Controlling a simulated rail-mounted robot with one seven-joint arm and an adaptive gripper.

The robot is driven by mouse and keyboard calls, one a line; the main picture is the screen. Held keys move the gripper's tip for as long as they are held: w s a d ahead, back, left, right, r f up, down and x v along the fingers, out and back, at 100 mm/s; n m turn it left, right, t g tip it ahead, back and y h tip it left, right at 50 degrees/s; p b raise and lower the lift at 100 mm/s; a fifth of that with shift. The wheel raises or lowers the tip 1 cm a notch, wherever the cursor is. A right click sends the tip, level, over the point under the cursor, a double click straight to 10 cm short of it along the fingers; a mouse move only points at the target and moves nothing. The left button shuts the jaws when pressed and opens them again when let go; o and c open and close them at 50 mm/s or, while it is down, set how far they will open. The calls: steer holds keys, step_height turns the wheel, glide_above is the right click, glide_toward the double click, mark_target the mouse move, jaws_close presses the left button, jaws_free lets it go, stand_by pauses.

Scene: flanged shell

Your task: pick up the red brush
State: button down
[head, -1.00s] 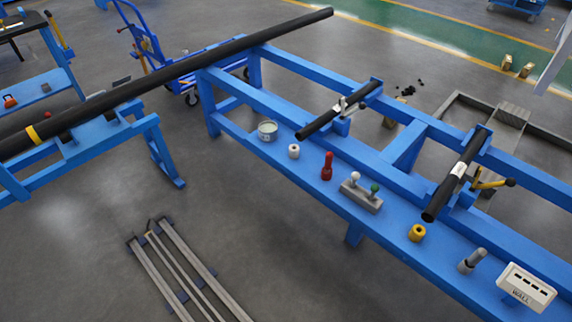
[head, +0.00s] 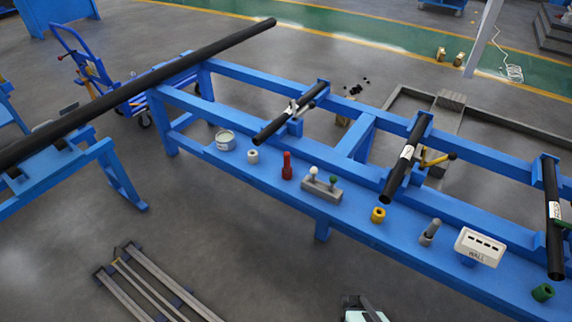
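The red brush (head: 287,166) stands upright on the blue lower shelf (head: 355,207) of the long blue frame, left of the picture's middle. It is a small red piece with a narrower top and a wider base. Nothing touches it. A black and pale part of what looks like my gripper (head: 362,304) shows at the bottom edge, well in front of and below the shelf, far from the brush. It is mostly cut off, and its fingers cannot be made out.
Left of the brush stand a white ring (head: 253,156) and a can (head: 225,140). To its right are a grey block with knobs (head: 321,191), a yellow ring (head: 378,215), a grey peg (head: 431,231) and a white box (head: 479,246). A black tube (head: 290,114) lies behind.

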stand_by(0.4)
steer(key=c, duration=0.8)
jaws_free()
